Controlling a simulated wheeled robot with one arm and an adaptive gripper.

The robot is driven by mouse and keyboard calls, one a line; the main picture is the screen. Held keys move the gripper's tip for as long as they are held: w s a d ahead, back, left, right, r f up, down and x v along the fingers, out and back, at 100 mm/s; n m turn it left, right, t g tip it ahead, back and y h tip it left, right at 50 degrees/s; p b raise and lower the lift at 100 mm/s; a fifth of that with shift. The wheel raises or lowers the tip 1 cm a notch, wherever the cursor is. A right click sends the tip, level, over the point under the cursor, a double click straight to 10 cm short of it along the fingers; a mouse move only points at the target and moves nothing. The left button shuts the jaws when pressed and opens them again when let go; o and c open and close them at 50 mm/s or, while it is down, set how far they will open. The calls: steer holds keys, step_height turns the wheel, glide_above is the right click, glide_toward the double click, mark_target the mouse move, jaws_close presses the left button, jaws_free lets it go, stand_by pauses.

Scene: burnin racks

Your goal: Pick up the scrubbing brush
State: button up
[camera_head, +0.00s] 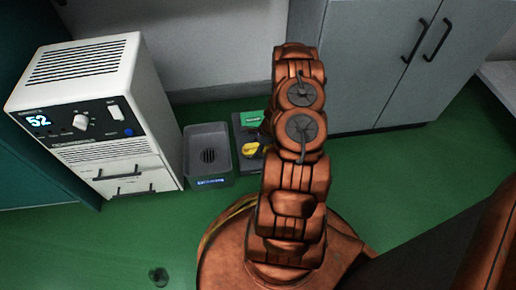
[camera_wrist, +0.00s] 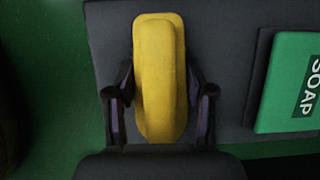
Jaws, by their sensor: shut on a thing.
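The yellow scrubbing brush (camera_wrist: 158,75) stands out in the wrist view, lying lengthwise between the two fingers of my gripper (camera_wrist: 160,110). The fingers are shut on its sides near its lower end. The brush is over a dark grey mat or tray (camera_wrist: 225,50); I cannot tell whether it is lifted clear of it. In the head view the yellow brush (camera_head: 249,150) shows beside my arm, which hides my gripper there.
A green soap box (camera_wrist: 290,85) lies to the right of the brush on the dark surface. A grey basin (camera_head: 207,150) with a drain stands to the left. Left of that is a white cabinet unit (camera_head: 105,115) with a display. Grey cupboards (camera_head: 375,60) stand behind my arm.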

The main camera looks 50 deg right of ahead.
mark_target(256, 144)
steer(key=shift+r, duration=0.1)
step_height(256, 144, up, 10)
steer(key=p, duration=0.4)
